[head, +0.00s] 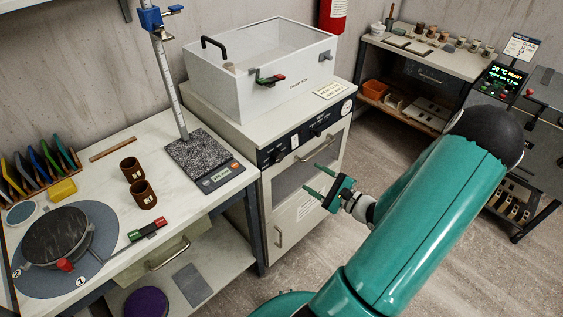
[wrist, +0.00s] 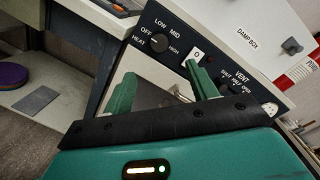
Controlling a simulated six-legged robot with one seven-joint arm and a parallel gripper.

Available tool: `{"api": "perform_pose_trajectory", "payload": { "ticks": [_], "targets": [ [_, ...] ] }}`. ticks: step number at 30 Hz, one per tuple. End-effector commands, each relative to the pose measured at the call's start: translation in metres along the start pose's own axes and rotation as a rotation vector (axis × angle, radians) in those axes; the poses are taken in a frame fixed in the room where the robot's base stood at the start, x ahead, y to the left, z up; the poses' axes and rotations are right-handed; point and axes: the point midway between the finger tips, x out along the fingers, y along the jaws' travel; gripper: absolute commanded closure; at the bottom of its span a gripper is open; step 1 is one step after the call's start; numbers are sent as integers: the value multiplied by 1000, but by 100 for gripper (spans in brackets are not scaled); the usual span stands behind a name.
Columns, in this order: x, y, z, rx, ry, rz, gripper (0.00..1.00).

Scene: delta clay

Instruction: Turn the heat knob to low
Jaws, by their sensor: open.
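The heat knob (wrist: 159,43) is a dark round knob on the black control panel (wrist: 212,70). Labels OFF, LOW, MID and HIGH stand around it, with HEAT beside it. I cannot make out clearly which label it points to. In the head view the heat knob (head: 277,155) sits at the left end of the panel below the white damp box (head: 262,88). My gripper (head: 311,177) is open and empty, in front of the cabinet and apart from the panel. In the wrist view the green fingers of my gripper (wrist: 160,76) stand below the knob, spread apart.
A white-labelled switch (wrist: 197,54) and the vent knob (wrist: 236,87) share the panel, to the right of the heat knob. The worktable (head: 110,165) stands close on the left. Open floor (head: 375,150) lies right of the cabinet.

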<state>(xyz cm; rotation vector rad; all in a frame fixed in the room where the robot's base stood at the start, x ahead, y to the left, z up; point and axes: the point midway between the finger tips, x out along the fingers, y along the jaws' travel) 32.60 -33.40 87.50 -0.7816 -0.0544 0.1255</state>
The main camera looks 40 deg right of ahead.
Motion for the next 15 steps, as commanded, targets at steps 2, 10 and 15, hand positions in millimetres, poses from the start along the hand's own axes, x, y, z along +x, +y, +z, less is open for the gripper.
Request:
{"api": "perform_pose_trajectory", "payload": {
  "ticks": [2, 10, 15],
  "targets": [
    [14, 0, 0, 1, -2, 2, 42],
    [67, 1, 1, 1, -3, 2, 42],
    [99, 2, 2, 0, -4, 3, 42]
  ]
}}
